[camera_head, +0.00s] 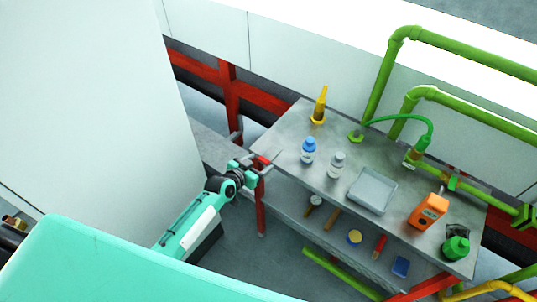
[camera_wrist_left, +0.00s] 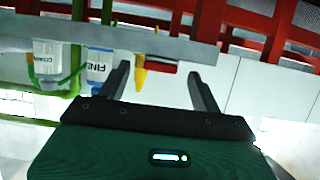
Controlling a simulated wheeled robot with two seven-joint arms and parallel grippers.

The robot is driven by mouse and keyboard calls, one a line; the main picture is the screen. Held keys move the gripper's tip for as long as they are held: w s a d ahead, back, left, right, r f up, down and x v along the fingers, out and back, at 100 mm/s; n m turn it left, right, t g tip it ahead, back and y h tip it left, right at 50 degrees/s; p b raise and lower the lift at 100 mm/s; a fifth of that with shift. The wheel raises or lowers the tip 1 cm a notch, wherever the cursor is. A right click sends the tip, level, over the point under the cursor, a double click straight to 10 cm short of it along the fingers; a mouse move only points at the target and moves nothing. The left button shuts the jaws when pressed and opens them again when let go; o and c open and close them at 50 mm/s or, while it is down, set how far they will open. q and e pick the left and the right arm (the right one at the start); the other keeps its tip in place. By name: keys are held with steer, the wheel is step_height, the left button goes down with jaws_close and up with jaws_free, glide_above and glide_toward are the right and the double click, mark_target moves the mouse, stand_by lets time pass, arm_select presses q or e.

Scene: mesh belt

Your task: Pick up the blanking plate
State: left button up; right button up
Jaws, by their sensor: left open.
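I cannot make out a blanking plate for certain in either view. A flat blue piece (camera_head: 400,266) lies on the lower shelf, but I cannot tell what it is. My left gripper (camera_head: 268,162) is at the left edge of the steel bench, and it also shows in the left wrist view (camera_wrist_left: 158,75). My right gripper is not in view.
Green pipes (camera_head: 378,75) stand behind.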

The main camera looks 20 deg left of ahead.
arm_select(q)
steer(key=shift+w+d+f, duration=0.15)
steer(key=shift+w+f, duration=0.1)
steer(key=shift+w, duration=0.25)
steer(key=shift+c, duration=0.3)
steer(key=c, duration=1.1)
steer(key=shift+r, duration=0.2)
